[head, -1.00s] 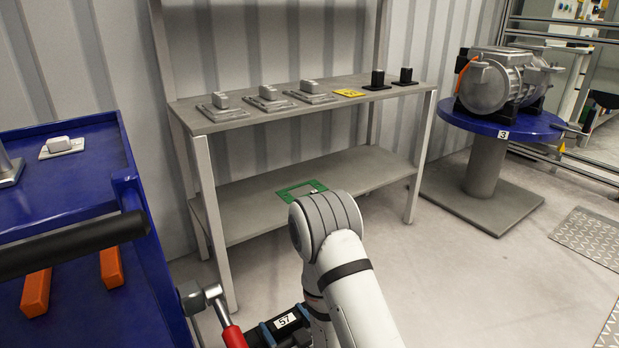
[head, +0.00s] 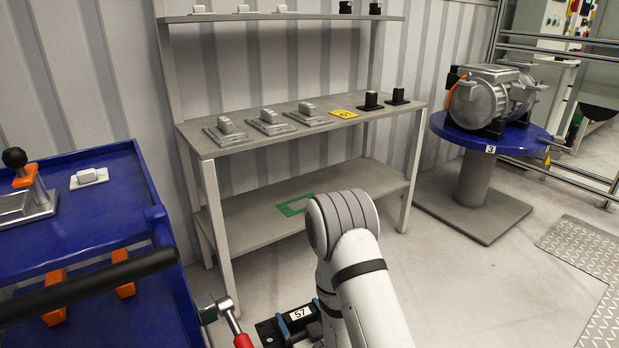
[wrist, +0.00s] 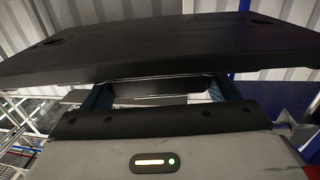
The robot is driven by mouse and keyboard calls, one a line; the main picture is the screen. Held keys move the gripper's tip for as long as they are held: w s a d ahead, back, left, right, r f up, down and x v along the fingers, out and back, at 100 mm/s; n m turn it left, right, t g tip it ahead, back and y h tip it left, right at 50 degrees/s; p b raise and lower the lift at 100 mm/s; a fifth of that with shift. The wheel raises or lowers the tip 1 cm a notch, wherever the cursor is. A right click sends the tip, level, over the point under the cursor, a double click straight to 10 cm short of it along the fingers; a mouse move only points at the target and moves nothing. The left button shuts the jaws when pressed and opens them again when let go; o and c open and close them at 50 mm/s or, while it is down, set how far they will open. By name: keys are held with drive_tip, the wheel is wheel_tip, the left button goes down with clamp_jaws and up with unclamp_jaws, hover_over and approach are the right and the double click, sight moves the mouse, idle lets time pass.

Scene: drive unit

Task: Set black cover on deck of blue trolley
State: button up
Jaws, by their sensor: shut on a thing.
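The black cover (wrist: 165,45) spans the top of the wrist view as a wide dark plate. My gripper (wrist: 158,88) has its two blue fingers at a dark part under the plate's near edge and is shut on the cover. In the head view my arm hides most of this area; a dark part with label 57 (head: 300,314) shows beside it, and I cannot tell whether it is the cover. The blue trolley (head: 95,222) stands at the left, its deck apart from the visible arm. A blue surface shows at right in the wrist view.
The trolley carries a pale block (head: 88,178) and a lever with black knob (head: 14,158). Its black handle bar (head: 90,286) crosses the near side. A red-handled tool (head: 235,330) hangs nearby. A grey workbench (head: 250,145) stands behind; a motor on a round blue table (head: 525,138) is right.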

drive_tip(key=w+d+r+m+h+p, duration=0.1)
drive_tip(key=d+r+p, duration=0.4)
drive_tip(key=r+p, duration=0.5)
drive_tip(key=w+d+r+m+t+h+p, duration=0.1)
drive_tip(key=w+d+r+m+h+p, duration=0.1)
drive_tip(key=d+r+p, duration=0.4)
drive_tip(key=w+d+r+m+t+h+p, duration=0.1)
drive_tip(key=d+r+h+p, duration=0.4)
drive_tip(key=r+p, duration=0.8)
drive_tip(key=shift+w+d+r+m+p, duration=0.4)
drive_tip(key=shift+w+d+r+m, duration=0.25)
drive_tip(key=shift+w+r, duration=1.05)
drive_tip(key=shift+s+r, duration=0.25)
drive_tip(key=shift+s, duration=0.05)
